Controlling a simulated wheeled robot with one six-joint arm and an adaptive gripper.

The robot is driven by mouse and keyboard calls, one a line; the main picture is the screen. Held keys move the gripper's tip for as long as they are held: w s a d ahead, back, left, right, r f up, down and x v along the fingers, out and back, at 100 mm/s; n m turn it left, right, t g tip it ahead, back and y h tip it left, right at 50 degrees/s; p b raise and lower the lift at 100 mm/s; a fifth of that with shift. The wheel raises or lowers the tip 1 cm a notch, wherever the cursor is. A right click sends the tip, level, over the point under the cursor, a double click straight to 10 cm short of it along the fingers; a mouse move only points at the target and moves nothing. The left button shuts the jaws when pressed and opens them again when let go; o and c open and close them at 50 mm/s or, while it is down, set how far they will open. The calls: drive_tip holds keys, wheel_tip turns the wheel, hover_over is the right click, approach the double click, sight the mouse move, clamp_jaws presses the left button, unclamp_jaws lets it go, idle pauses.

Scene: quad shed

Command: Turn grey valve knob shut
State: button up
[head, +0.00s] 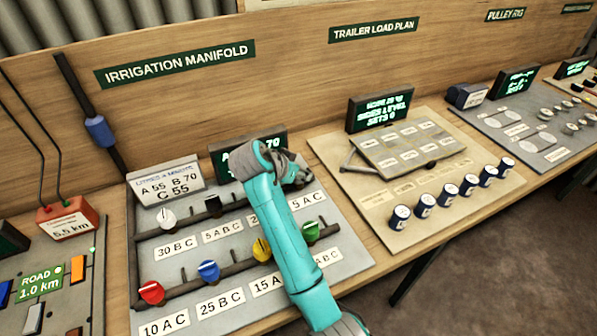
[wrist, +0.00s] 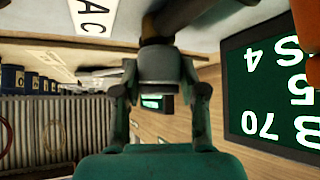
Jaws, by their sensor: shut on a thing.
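The grey valve knob (wrist: 160,66) shows in the wrist view between the fingers of my gripper (wrist: 160,92), in front of a brown pipe stub. My gripper is shut on it. In the head view my gripper (head: 288,172) is at the upper pipe of the irrigation manifold (head: 347,262), and the knob is hidden behind my gripper and arm. A white card (head: 165,181) reads A 55, B 70, C 55.
Other valve knobs stand close by: white (head: 166,217), black (head: 213,204), red (head: 151,292), blue (head: 208,270), yellow (head: 261,250) and green (head: 310,231). An orange part (wrist: 312,65) edges into the wrist view. The trailer load board (head: 350,187) lies to the right.

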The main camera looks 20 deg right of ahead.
drive_tip(key=shift+m+g+h, duration=0.3)
drive_tip(key=shift+m+g, duration=0.1)
drive_tip(key=shift+m, duration=0.1)
drive_tip(key=shift+f, duration=0.1)
drive_tip(key=o, duration=1.1)
drive_tip(key=shift+o, duration=0.2)
drive_tip(key=v, duration=1.2)
drive_tip(key=shift+s, duration=0.15)
